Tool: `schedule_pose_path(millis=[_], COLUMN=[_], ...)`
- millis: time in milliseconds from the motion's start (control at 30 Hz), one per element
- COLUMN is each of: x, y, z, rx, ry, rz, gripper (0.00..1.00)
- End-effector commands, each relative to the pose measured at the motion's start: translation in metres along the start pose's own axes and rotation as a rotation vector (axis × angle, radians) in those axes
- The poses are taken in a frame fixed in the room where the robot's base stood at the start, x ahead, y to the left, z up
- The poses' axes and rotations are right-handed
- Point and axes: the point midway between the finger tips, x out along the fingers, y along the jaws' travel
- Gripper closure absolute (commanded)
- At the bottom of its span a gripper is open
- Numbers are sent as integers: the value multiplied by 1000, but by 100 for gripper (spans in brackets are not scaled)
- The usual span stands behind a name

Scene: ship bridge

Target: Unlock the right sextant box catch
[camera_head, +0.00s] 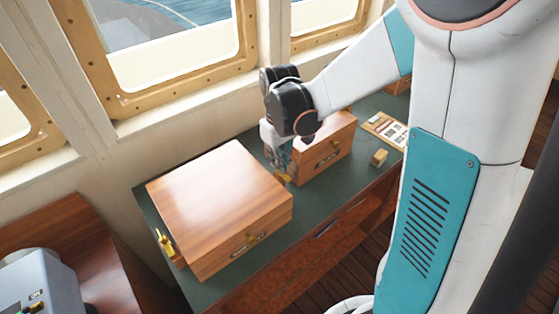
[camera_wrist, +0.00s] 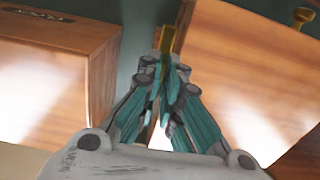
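The sextant box (camera_head: 215,200) is the large wooden box on the green desk top, with its lid down. A brass catch (camera_head: 163,241) is on its left side. The right catch (camera_head: 284,178) is a small brass piece by its right side, partly hidden by my gripper (camera_head: 282,170). In the wrist view the box (camera_wrist: 250,75) is on the right. My gripper (camera_wrist: 166,70) reaches into the gap beside it, its fingers drawn close together. The brass right catch (camera_wrist: 167,40) shows between and beyond the fingertips, which appear shut on it.
A smaller wooden box (camera_head: 326,150) stands close on the right; it also shows in the wrist view (camera_wrist: 55,85). The gap between the boxes is narrow. A small brass-coloured block (camera_head: 379,158) and a board (camera_head: 386,130) lie farther right. Windows line the back.

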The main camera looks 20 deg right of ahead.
Motion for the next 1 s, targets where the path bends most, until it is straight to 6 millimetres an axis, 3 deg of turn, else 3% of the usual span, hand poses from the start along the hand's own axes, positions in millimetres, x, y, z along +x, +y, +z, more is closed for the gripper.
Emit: schedule_pose_path(millis=[33,67,533,1000], x=[0,0,-8,-92], y=[0,0,0,0], z=[0,0,0,0], rx=[0,0,1,1], ry=[1,1,0,0], rz=[0,0,0,0], gripper=[82,75,75,75])
